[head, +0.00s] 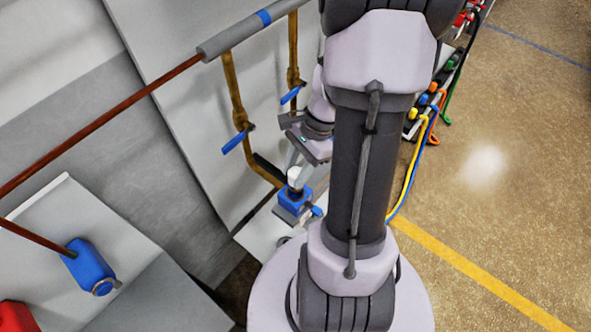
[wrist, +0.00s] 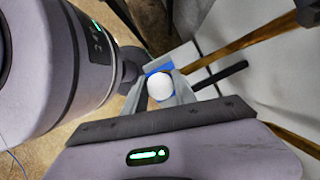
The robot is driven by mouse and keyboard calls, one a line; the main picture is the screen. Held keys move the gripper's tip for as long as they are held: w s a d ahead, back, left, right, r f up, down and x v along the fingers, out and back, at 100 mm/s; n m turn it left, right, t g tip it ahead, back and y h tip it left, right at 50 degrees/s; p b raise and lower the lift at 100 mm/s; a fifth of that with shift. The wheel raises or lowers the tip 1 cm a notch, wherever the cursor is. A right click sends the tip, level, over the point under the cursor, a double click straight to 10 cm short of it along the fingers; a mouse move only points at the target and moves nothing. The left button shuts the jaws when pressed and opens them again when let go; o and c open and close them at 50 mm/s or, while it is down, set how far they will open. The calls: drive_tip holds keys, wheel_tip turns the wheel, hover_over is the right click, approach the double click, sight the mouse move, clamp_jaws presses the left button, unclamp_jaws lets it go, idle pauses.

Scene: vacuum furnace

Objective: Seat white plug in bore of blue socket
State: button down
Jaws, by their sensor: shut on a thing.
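The white plug (head: 294,173) is upright between the fingers of my gripper (head: 299,165), directly above the blue socket (head: 291,207). In the wrist view, the plug (wrist: 160,87) shows as a round white end between the two grey fingers of my gripper (wrist: 159,91), which is shut on it. Blue parts of the socket (wrist: 158,68) show behind the plug there. The bore is hidden by the plug and fingers. I cannot tell whether the plug's lower end is inside the bore or just above it.
Brass pipes with blue valve handles (head: 236,140) run down the pale panel just left of my gripper. A blue box (head: 90,266) sits at lower left. Coloured cables (head: 411,180) lie right of my arm. Open floor (head: 510,180) is at right.

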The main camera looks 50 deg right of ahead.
drive_tip(key=shift+f+b, duration=2.45)
drive_tip(key=shift+f, duration=0.65)
drive_tip(key=shift+f, duration=0.3)
drive_tip(key=c, duration=0.9)
unclamp_jaws()
drive_tip(key=p+v, duration=0.6)
drive_tip(key=v, duration=1.1)
drive_tip(key=shift+r, duration=0.25)
drive_tip(key=shift+w, duration=0.1)
